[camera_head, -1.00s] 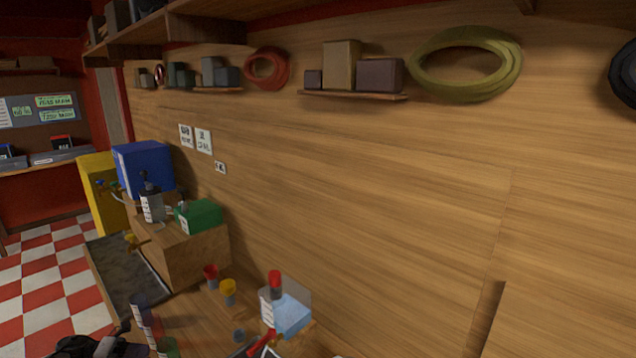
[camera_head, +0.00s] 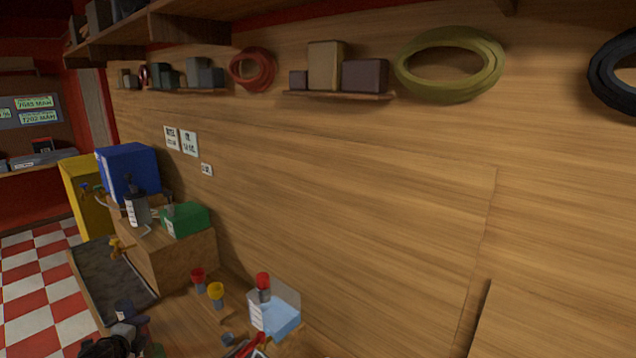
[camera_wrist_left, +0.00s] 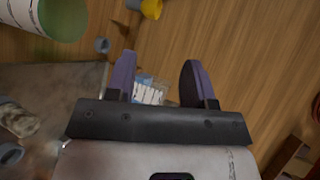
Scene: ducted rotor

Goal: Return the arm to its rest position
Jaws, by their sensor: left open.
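My left gripper (camera_head: 126,322) shows in part at the bottom left of the head view, low over the near end of the bench. In the left wrist view its two purple fingers (camera_wrist_left: 157,82) stand apart with nothing held between them. A small pale labelled item (camera_wrist_left: 150,92) shows beyond and between the fingers, on or near the wooden surface; I cannot tell its exact distance. My right gripper is not in view.
A clear box with blue contents (camera_head: 275,312) and red-capped (camera_head: 198,278) and yellow-capped (camera_head: 216,293) containers stand on the bench. A green box (camera_head: 186,219) sits on a wooden block, with a blue box (camera_head: 130,172) behind. A labelled cylinder (camera_wrist_left: 55,12) is near the left finger.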

